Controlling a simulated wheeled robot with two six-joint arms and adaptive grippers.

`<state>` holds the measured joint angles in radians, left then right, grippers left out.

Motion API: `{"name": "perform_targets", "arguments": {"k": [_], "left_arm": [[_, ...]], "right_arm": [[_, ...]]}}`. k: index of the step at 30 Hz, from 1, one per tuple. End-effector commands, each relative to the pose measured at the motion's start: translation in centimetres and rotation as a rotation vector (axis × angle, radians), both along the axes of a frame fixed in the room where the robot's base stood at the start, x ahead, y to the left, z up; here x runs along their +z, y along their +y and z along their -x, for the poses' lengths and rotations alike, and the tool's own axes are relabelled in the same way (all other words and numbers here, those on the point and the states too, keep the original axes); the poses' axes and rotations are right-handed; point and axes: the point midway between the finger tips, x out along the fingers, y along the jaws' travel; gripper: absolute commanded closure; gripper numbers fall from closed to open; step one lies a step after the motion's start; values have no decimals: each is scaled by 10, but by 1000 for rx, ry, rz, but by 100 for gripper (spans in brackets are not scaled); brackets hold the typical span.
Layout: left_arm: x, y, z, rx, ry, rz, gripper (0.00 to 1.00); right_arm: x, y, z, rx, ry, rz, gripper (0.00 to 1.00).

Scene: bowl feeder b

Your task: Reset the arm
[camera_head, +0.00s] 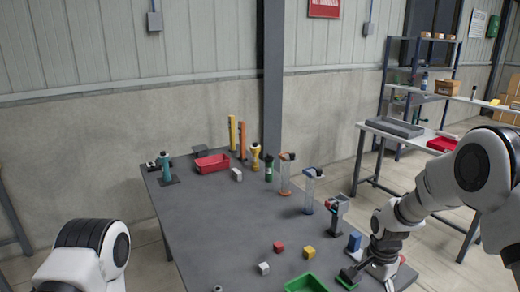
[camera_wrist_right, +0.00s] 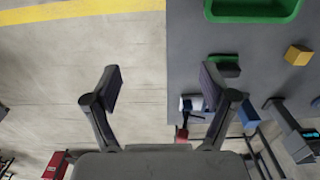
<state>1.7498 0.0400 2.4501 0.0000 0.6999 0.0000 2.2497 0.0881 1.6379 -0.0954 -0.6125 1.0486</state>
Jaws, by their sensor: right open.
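My right arm comes in from the right in the head view. Its gripper (camera_head: 364,274) is low over the table's right front edge, beside a green tray (camera_head: 305,284). In the right wrist view the right gripper (camera_wrist_right: 161,88) has its two fingers wide apart with nothing between them. Floor shows below the gap, and the right finger overlaps the table edge. My left arm shows only as a white and black link at the lower left of the head view; its gripper is out of frame.
The grey table (camera_head: 215,225) holds a red cube (camera_head: 279,247), a yellow cube (camera_head: 309,252), a white cube (camera_head: 263,268) and a blue block (camera_head: 354,242). A red tray (camera_head: 212,165) and several upright dispensers stand farther back. The table's left middle is clear.

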Motion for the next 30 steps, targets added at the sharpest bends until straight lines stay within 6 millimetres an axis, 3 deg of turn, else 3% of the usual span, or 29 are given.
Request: {"name": "perform_targets", "arguments": {"k": [8, 14, 17, 20, 23, 24, 26, 28, 30], "left_arm": [[0, 0, 0, 0, -1, 0, 34], [0, 0, 0, 0, -1, 0, 34], [0, 0, 0, 0, 0, 0, 34], [0, 0, 0, 0, 0, 0, 34], [0, 0, 0, 0, 0, 0, 34], [0, 0, 0, 0, 0, 0, 34], [0, 0, 0, 0, -1, 0, 34], [0, 0, 0, 0, -1, 0, 34], [0, 0, 0, 0, 0, 0, 34]], "right_arm": [[-59, 3, 40, 7, 134, 2, 16], [-104, 8, 96, 11, 267, -2, 16], [-132, 12, 135, 32, 327, -10, 16], [-163, 17, 187, 86, 383, -30, 16], [-194, 24, 261, 212, 419, -67, 16], [-203, 28, 298, 299, 414, -89, 16], [-207, 31, 340, 452, 368, -114, 16], [-201, 32, 355, 625, 265, -111, 16], [-195, 31, 348, 776, 152, -80, 16]]}}
